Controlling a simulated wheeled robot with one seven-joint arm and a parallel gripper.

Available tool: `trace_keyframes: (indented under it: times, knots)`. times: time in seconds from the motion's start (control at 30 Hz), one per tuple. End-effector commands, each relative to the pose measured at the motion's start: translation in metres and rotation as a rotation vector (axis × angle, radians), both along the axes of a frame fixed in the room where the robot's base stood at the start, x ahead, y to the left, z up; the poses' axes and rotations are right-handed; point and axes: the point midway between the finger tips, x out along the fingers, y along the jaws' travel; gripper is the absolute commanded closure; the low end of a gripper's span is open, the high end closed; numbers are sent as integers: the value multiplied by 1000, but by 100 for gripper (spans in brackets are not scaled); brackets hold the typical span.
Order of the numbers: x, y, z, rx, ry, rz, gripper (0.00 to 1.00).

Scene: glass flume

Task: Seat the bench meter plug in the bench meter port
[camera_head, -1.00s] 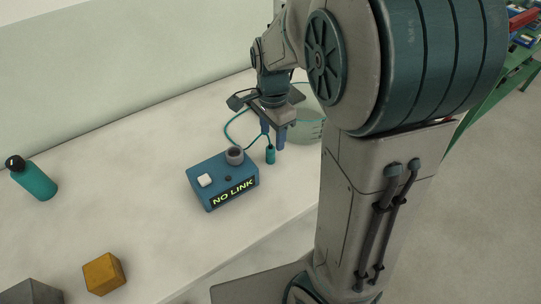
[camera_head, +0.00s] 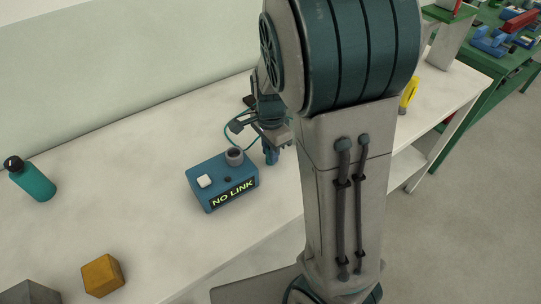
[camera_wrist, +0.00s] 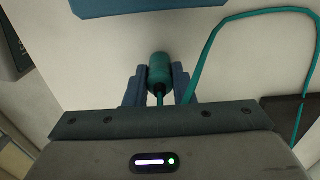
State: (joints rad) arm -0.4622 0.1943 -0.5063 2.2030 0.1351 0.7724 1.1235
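The bench meter is a blue box (camera_head: 220,182) on the white bench, its display reading NO LINK. A grey round collar with a dark opening, apparently the port (camera_head: 234,156), stands on its top, empty. The bench meter plug, a small teal cylinder (camera_wrist: 159,71) with a teal cord, is between the blue fingers of my gripper (camera_wrist: 160,84) in the wrist view. Both fingers appear to touch its sides, so my gripper looks shut on it. In the head view my gripper (camera_head: 271,155) is low over the bench, just right of the meter, and largely hides the plug.
The teal cord (camera_wrist: 209,45) loops away on the right in the wrist view. A teal bottle (camera_head: 34,180), an orange block (camera_head: 102,275) and a grey block (camera_head: 30,292) are at the left. A yellow object (camera_head: 408,95) is at the right.

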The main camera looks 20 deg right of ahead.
Motion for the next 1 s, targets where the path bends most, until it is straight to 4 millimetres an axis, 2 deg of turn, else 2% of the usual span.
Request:
trace_keyframes:
  times: [0.37,0.47,0.73,1.0]
  knots:
    - [0,0,5,1,-2,0,100]
    - [1,0,19,2,-4,1,100]
    - [1,0,73,2,-5,1,100]
    - [-4,-2,109,4,-1,24,100]
